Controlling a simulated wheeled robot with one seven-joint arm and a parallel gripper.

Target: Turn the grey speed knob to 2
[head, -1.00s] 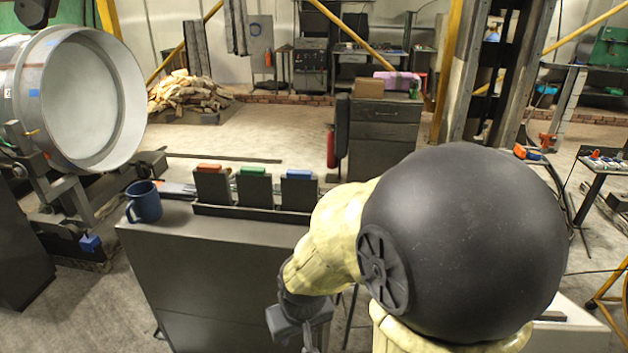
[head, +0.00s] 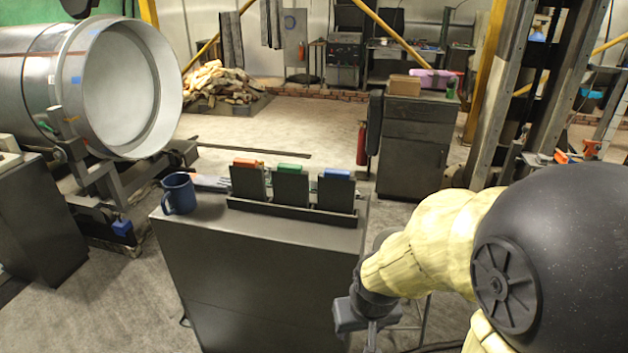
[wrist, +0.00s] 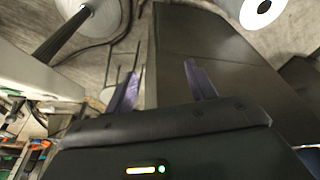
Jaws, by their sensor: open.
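I see no grey speed knob in either view. My gripper (wrist: 160,72) shows in the wrist view with two purple fingers spread apart and nothing between them. In the head view my gripper (head: 368,318) hangs low beside the right end of a dark grey cabinet, and its fingertips are not clear there. In the wrist view a dark flat surface (wrist: 205,45), probably the cabinet, lies behind and to the right of the fingers.
The cabinet (head: 260,265) carries a blue mug (head: 179,193) and a rack holding orange (head: 248,163), green (head: 290,169) and blue (head: 337,174) topped blocks. A large metal drum (head: 125,88) stands left. A drawer unit (head: 415,140) stands behind. Open floor lies between.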

